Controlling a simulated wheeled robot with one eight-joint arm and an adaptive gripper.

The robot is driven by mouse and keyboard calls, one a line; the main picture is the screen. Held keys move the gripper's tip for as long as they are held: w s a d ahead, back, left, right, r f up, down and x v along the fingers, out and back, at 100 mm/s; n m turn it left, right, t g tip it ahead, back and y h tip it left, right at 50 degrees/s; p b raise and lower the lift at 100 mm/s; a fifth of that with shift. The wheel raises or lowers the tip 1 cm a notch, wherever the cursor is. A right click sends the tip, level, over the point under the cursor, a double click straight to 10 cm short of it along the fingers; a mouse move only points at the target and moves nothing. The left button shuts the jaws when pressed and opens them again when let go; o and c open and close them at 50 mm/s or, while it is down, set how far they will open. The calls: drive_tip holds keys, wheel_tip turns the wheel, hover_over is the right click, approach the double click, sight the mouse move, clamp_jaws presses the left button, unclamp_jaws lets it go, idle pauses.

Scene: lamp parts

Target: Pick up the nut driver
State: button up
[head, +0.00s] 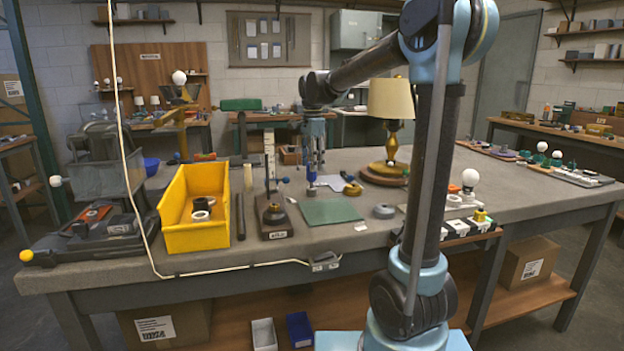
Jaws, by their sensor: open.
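My gripper (314,163) points straight down over the middle of the table, in the head view. Its fingers are open. A slim upright blue and grey piece (311,186) shows right under the fingers; it may be the nut driver, but it is too small to be sure. I cannot tell whether the fingers are around it or just above it. The grey table (340,250) bears a green mat (330,211) just in front of the gripper.
A yellow bin (195,240) stands to the left, beside a dark rod (240,216) and an upright scale on a dark base (273,220). A lamp with a cream shade (391,98) stands to the right. A grey ring (383,211) lies right of the mat. A cable runs along the front edge.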

sight(312, 179)
drive_tip(key=shift+a+f, duration=0.15)
drive_tip(key=shift+f, duration=1.75)
drive_tip(key=c, duration=1.3)
drive_tip(key=shift+o, duration=0.2)
drive_tip(key=shift+r, duration=0.1)
